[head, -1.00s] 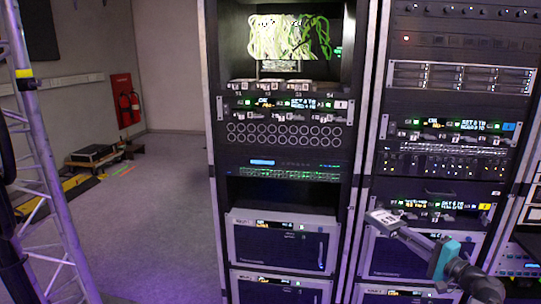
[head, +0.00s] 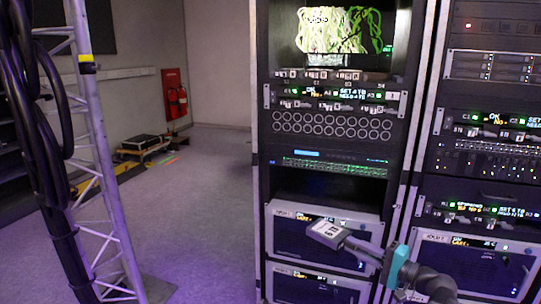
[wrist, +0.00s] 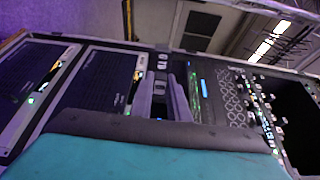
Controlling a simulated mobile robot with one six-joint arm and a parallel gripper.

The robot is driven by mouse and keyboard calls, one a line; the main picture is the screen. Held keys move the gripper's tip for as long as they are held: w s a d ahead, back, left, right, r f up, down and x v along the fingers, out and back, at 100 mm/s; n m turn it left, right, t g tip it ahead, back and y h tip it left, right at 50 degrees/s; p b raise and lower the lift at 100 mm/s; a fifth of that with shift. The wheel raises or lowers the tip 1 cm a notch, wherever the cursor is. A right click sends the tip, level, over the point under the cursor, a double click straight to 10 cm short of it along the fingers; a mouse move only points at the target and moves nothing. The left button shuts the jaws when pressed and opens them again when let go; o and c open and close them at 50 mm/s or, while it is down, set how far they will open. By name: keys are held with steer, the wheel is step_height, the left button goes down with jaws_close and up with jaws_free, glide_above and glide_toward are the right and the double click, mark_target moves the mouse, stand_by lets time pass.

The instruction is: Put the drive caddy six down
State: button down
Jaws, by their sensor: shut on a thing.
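The drive caddy (head: 325,235) is a small pale grey block with dark markings on its face. My gripper (head: 358,250) is shut on it and holds it out in front of the lower part of the left rack. The caddy is tilted in the head view. In the wrist view, my gripper's fingers (wrist: 166,100) point toward the rack over the teal gripper body. The caddy's outline is hard to make out there. Whether the caddy touches the rack cannot be told.
The left rack has a dark empty bay (head: 325,187) above two grey-framed units (head: 315,282). A small shelf of units (head: 335,75) sits higher. A second rack (head: 485,150) stands at right. A truss (head: 100,180) with black cables stands at left. Open floor (head: 200,220) lies between.

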steer(key=a+n+g+y, duration=0.2)
steer(key=a, duration=0.7)
step_height(320, 180, up, 7)
steer(key=p, duration=1.6)
steer(key=shift+s+r, duration=0.2)
steer(key=shift+s, duration=0.2)
